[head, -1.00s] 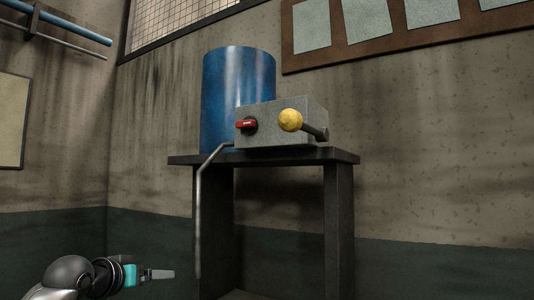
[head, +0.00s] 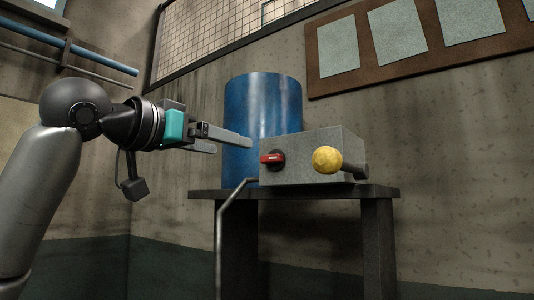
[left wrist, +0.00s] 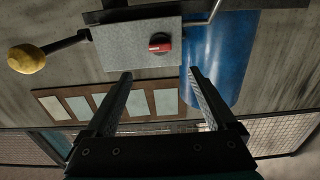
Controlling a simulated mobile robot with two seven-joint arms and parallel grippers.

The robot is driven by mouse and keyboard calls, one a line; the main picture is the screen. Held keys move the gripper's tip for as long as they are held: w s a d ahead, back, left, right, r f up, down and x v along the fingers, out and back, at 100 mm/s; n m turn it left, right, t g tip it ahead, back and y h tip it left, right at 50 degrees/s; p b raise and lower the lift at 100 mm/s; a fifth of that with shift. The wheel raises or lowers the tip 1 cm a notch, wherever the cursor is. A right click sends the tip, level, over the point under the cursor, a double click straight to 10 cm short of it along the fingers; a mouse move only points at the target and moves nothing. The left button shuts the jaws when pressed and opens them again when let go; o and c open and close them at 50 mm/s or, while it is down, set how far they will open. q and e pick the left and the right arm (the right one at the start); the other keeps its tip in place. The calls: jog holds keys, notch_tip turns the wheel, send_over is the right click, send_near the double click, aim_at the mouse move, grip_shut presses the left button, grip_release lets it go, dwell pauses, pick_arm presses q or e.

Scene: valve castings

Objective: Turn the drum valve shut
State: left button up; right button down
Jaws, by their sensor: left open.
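The blue drum (head: 262,105) stands on a dark table; it also shows in the left wrist view (left wrist: 222,55). A grey box (head: 310,150) sits in front of it with a red handle (head: 271,158) on a dark round base, lying about level in the head view. The red handle also shows in the left wrist view (left wrist: 160,44), above the gap between the fingers. A yellow ball knob (head: 327,160) on a dark lever is at the box's right. My left gripper (head: 232,145) is open and empty, left of the red handle and apart from it. My right gripper is not in view.
The dark table (head: 382,192) bears the drum and box. A bent grey pipe (head: 221,225) runs down from the box's left side. A board with pale sheets (head: 400,45) and a mesh window (head: 205,45) are on the wall behind.

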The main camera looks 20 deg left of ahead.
aim_at(268, 156)
pick_arm(q)
jog(key=p+x, duration=0.3)
jog(key=x, duration=0.9)
jog(key=shift+w, duration=0.25)
jog(key=shift+f, duration=0.1)
jog(key=c, duration=1.4)
